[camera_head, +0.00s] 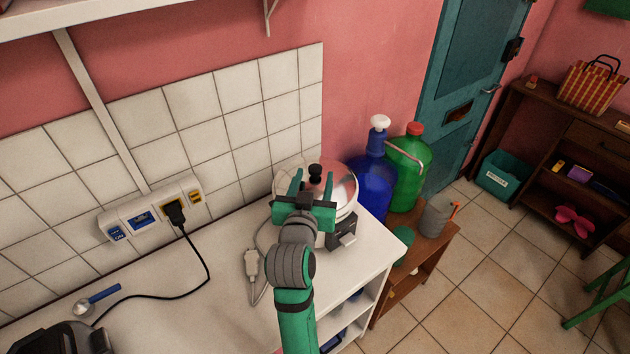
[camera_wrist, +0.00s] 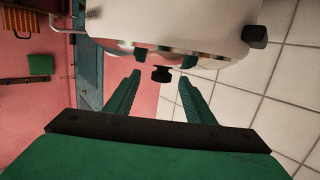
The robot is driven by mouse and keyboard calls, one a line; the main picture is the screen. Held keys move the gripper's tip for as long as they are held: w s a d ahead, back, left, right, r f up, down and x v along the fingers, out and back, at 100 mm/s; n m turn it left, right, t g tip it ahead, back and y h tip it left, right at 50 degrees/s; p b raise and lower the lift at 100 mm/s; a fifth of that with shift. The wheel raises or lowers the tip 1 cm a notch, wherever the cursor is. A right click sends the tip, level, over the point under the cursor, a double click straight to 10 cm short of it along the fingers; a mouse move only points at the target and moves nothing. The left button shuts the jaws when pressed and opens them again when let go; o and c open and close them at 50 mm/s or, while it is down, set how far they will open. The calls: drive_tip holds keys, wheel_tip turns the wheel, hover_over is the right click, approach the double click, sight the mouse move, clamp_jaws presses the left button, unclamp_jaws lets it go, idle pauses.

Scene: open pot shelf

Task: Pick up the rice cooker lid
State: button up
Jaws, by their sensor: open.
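The rice cooker (camera_head: 345,217) is a white pot at the right end of the white counter. Its shiny metal lid (camera_head: 338,184) with a black knob (camera_head: 315,172) sits on top. My green gripper (camera_head: 311,178) is open, and its two fingers appear on either side of the knob in the head view. In the wrist view the knob (camera_wrist: 161,74) shows between and beyond the fingertips of my gripper (camera_wrist: 160,82), with no contact visible. The white cooker body (camera_wrist: 180,25) fills the top of that view. My gripper hides part of the cooker's front in the head view.
A blue bottle (camera_head: 373,180) and a green bottle (camera_head: 408,165) stand just right of the cooker. A tiled wall (camera_head: 200,120) is behind. A grey plug (camera_head: 252,264) and a spoon (camera_head: 95,299) lie on the counter (camera_head: 200,300). A shelf (camera_head: 130,12) hangs above.

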sight(315, 173)
drive_tip(key=x, duration=0.4)
drive_tip(key=shift+w+a, duration=0.1)
drive_tip(key=shift+w, duration=0.15)
clamp_jaws()
drive_tip(key=shift+r, duration=0.2)
